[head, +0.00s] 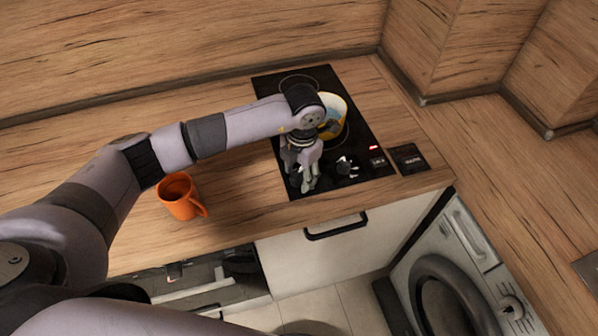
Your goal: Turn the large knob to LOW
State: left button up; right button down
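The black cooktop (370,133) is set in the wooden counter. A dark round knob (346,167) with white marks sits near its front edge. The marks are too small to read, so its setting cannot be told. My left gripper (308,186) points down over the front left of the cooktop, left of this knob and apart from it in the picture. Its fingers look close together, but whether they are shut or hold anything is unclear. The gripper covers the surface beneath it. My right gripper is not in view.
A yellow-rimmed pot (341,103) stands on the cooktop, partly behind my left wrist. An orange mug (181,197) stands on the counter left of the cooktop. A small dark panel (409,158) lies at the right. A washing machine (465,270) is below right.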

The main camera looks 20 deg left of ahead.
aim_at(301, 177)
pick_arm(q)
jog(key=shift+o, duration=0.6)
jog(key=shift+r, duration=0.1)
notch_tip(301, 177, up, 12)
jog(key=shift+s+d, duration=0.15)
jog(key=shift+d, duration=0.2)
